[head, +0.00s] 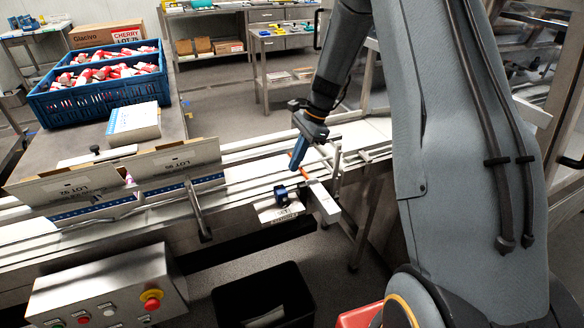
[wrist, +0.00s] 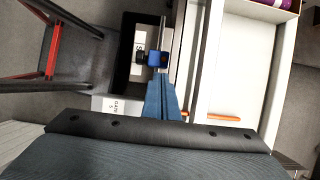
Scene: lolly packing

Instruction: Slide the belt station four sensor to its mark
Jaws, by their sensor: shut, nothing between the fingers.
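The sensor, a small blue and black block (head: 281,196), sits at the near side of the belt, above a white label card (head: 272,213). The wrist view shows the sensor (wrist: 157,59) on a thin metal rail, just beyond my fingertips. My gripper (head: 296,166) has its blue fingers pointing down over the belt, up and to the right of the sensor in the head view. The fingers (wrist: 160,80) are shut and empty. An orange strip (head: 306,176) lies right beside them and also shows in the wrist view (wrist: 223,117). I cannot tell whether it is the mark.
A white block (head: 322,203) stands right of the sensor. Upright cartons (head: 178,160) are on the belt's left part. A blue crate (head: 60,106) of wrapped lollies is at the back left. A black bin (head: 262,296) and a control box with a red button (head: 152,301) are in front.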

